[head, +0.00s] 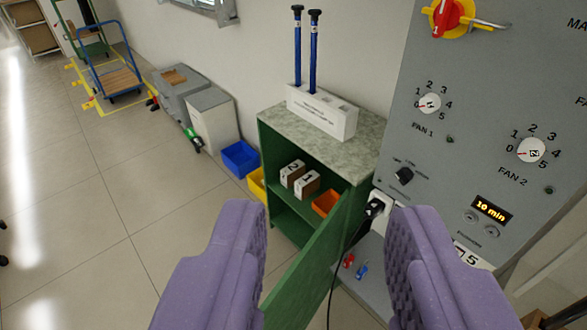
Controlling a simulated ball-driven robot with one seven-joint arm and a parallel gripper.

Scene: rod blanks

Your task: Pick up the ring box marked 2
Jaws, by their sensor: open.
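The ring box marked 2 (291,174) is a small brown box with a white marked face. It sits inside the open green cabinet (266,152), on its upper shelf. A similar box marked 1 (308,184) stands close at its right. My gripper (325,250) has two purple padded fingers spread wide apart with nothing between them. It is in the foreground, well short of the cabinet, and the boxes show beyond the gap between the fingers.
The green cabinet door (312,268) stands open toward me. An orange bin (327,203) is right of the boxes. A white holder (322,112) with two blue rods tops the cabinet. A grey control panel (470,130) rises at right. Floor is free at left.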

